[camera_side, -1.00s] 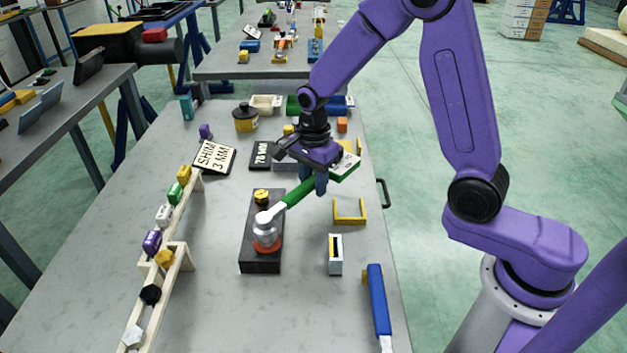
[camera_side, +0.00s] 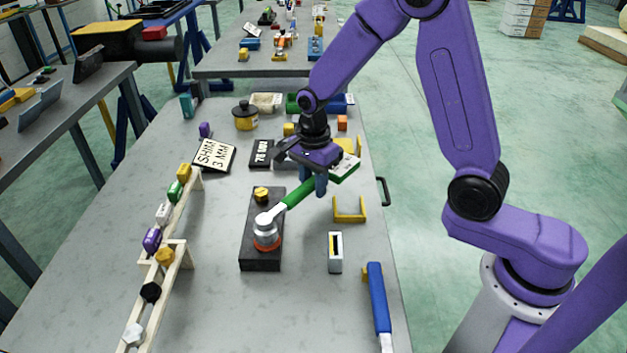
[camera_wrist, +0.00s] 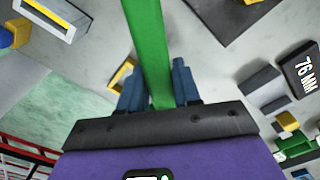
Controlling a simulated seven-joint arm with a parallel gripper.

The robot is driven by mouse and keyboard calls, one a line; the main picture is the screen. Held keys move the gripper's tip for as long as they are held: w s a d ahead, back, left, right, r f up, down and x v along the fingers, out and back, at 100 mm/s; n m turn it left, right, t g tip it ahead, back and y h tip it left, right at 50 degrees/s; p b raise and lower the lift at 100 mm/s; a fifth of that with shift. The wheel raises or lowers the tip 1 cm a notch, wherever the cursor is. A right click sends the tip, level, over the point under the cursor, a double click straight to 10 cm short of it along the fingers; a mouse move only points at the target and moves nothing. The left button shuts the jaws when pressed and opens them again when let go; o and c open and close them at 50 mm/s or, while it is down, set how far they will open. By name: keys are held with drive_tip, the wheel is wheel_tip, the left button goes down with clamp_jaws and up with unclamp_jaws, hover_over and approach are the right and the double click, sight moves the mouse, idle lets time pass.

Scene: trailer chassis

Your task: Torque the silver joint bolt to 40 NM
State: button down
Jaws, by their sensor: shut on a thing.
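My gripper (camera_side: 314,184) is shut on the green handle of a torque wrench (camera_side: 299,193). The wrench's silver head (camera_side: 264,222) sits over a joint on a dark block (camera_side: 261,259). A red-orange ring (camera_side: 267,243) shows under the head. The silver bolt itself is hidden beneath the head. A yellow bolt (camera_side: 261,195) stands at the far end of the same block. In the wrist view the green handle (camera_wrist: 148,45) runs between my blue fingers (camera_wrist: 160,90). A pale label block (camera_side: 346,167) is at the wrench's far end.
A blue-handled tool (camera_side: 378,300) lies at the front right, near the edge. A yellow bracket (camera_side: 349,210) and a white slotted block (camera_side: 335,252) stand right of the dark block. A wooden rack (camera_side: 170,235) of coloured bolts is on the left.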

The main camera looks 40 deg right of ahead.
drive_tip(key=shift+f, duration=0.3)
idle(0.6)
drive_tip(key=c, duration=1.8)
unclamp_jaws()
clamp_jaws()
drive_tip(key=shift+s+m, duration=0.9)
drive_tip(key=shift+s, duration=0.15)
drive_tip(key=shift+w+r+n, duration=0.1)
drive_tip(key=shift+w+n, duration=0.3)
